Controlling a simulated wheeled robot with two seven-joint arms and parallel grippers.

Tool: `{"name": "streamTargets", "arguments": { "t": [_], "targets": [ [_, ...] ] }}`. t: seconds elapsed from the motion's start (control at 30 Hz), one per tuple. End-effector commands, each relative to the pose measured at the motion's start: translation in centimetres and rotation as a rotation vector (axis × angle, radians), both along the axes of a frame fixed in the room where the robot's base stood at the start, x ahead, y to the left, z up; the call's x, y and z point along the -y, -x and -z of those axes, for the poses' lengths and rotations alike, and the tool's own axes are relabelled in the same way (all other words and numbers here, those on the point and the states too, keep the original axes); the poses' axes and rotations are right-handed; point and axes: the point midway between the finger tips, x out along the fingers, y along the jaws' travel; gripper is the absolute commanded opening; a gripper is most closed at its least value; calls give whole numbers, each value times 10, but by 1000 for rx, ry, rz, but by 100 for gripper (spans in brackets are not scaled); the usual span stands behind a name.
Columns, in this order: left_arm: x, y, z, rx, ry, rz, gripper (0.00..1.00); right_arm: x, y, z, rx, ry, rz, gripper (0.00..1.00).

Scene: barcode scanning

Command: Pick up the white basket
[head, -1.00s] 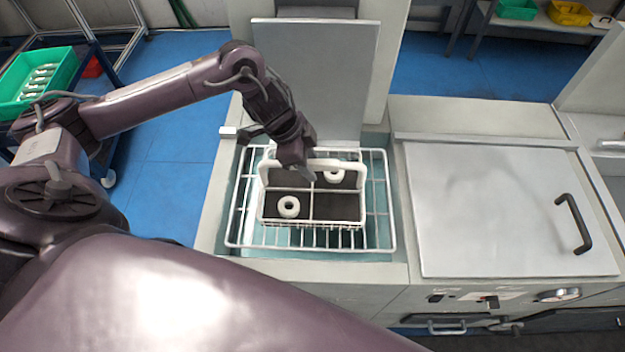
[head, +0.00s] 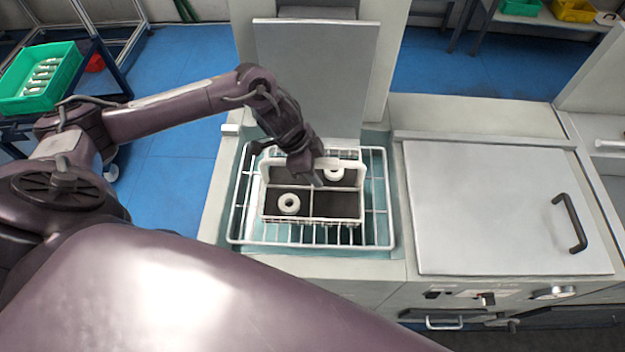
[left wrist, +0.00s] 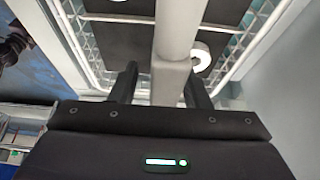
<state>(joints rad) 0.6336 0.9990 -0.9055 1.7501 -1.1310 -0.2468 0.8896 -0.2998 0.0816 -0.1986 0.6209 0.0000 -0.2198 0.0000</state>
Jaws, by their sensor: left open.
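The white basket (head: 338,218) has dark compartments and a raised white handle (head: 335,163). It sits on a white wire rack in the open machine basin. One white ring (head: 289,204) lies in its front left compartment and another (head: 333,174) in a back right one. My left gripper (head: 316,178) is over the basket at the handle. In the left wrist view the open fingers (left wrist: 158,85) stand on either side of the handle bar (left wrist: 172,75), with gaps beside it. My right gripper is in neither view.
The wire rack (head: 240,213) surrounds the basket. A raised metal lid (head: 315,75) stands behind it. A closed metal lid (head: 500,200) with a black handle is to the right. A green crate (head: 60,82) with white parts stands far left.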

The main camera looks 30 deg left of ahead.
Motion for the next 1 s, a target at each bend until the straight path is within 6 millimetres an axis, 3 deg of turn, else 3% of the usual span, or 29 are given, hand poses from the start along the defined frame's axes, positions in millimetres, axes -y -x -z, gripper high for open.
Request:
{"name": "streamTargets", "arguments": {
  "t": [0.3,0.63,1.0],
  "targets": [
    [0,0,1,0,0,0,43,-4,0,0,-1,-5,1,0],
    [0,0,1,0,0,0,0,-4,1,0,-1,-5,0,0],
    [0,-1,-1,3,2,0,0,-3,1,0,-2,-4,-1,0]
  ]
}}
